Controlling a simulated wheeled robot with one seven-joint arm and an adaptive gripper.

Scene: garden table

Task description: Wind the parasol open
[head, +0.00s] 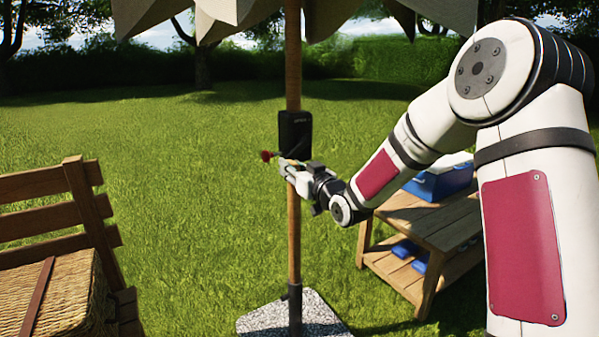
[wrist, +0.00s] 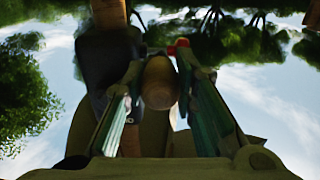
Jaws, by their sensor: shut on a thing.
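The parasol's wooden pole (head: 293,225) stands upright in the head view, with a black winder housing (head: 296,133) on it. The pale canopy (head: 240,12) hangs in folds at the top, only its lower part in view. The dark housing (wrist: 103,62) is behind to the left. The crank arm is mostly hidden.
A granite-like parasol base (head: 262,319) stands on the grass. A slatted wooden bench (head: 85,200) with a wicker basket (head: 62,300) is at left. A wooden table (head: 440,225) with a blue box (head: 440,183) stands at right behind my arm. Open lawn lies beyond.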

